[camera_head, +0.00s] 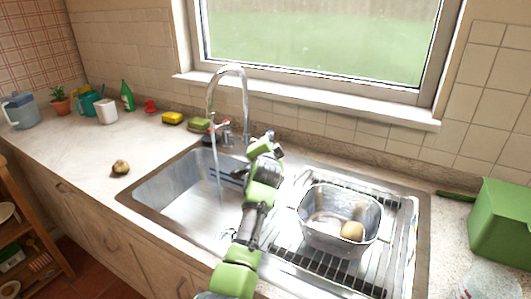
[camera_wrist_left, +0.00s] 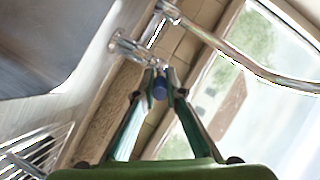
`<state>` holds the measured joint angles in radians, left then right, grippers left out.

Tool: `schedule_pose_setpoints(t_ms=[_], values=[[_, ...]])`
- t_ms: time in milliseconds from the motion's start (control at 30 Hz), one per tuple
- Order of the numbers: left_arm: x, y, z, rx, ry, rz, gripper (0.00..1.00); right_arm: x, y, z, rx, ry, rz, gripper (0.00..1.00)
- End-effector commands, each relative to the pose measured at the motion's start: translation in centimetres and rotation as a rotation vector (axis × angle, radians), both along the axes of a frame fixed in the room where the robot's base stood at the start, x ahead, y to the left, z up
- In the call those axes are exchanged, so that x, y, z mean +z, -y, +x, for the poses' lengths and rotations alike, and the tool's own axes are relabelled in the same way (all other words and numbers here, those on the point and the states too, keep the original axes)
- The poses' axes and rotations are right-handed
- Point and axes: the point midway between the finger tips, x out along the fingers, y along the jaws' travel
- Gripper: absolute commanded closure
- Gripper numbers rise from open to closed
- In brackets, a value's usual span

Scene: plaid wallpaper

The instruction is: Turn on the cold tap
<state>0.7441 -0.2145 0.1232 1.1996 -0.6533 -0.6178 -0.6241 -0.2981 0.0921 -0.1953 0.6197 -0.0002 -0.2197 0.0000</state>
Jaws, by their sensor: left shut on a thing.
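The chrome faucet (camera_head: 243,98) arches over the sink, and a stream of water (camera_head: 217,165) falls from its spout into the basin. A tap handle with red marks (camera_head: 213,127) is at the left of the faucet base. My left gripper (camera_head: 266,143) is at the right of the base and hides much of the fittings there. In the left wrist view the left gripper (camera_wrist_left: 161,78) has its fingertips closed around a small blue piece (camera_wrist_left: 160,90), which looks like the cold tap's marking. The chrome faucet fittings (camera_wrist_left: 130,46) are just beyond it. My right gripper is not seen.
The sink basin (camera_head: 160,190) is left of my arm. A metal pan (camera_head: 315,233) with a potato-like item (camera_head: 352,231) stands on the rack at right. A green box (camera_head: 500,222) is far right.

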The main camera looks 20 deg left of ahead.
Motion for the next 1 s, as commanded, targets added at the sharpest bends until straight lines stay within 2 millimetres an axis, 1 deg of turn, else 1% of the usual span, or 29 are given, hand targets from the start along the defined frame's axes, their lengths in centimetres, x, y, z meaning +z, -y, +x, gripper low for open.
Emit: schedule_pose_setpoints(t_ms=[33, 167, 367, 400, 433, 667, 800, 867, 967, 1000], values=[[-0.2, 0.4, 0.1, -0.003, -0.001, -0.002, 1.0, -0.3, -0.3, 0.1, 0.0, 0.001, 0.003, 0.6], [0.0, 0.5, 0.2, -0.001, 0.0, -0.003, 1.0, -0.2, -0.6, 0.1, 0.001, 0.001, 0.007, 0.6], [0.0, 0.5, 0.2, -0.002, -0.001, -0.003, 1.0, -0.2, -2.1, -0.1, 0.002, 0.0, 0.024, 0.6], [0.0, 0.5, 0.1, -0.002, -0.001, -0.003, 0.79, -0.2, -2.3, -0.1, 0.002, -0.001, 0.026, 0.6], [0.0, 0.5, 0.1, -0.001, 0.0, -0.003, 0.72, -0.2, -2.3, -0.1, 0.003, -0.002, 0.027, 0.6], [0.0, 0.4, 0.1, -0.001, 0.0, -0.001, 0.72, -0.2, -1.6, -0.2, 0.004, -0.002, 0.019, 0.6], [0.3, 0.4, 0.2, -0.001, 0.001, -0.001, 0.72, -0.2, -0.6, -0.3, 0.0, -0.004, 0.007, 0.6], [0.8, 0.4, 0.2, 0.0, 0.002, -0.001, 0.72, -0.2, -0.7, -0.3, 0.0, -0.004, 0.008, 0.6], [2.3, 0.4, 0.2, -0.001, 0.004, 0.0, 0.72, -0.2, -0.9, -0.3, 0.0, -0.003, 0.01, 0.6], [3.1, 0.4, 0.2, -0.001, 0.006, 0.0, 0.72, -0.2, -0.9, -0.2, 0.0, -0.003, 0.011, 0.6]])
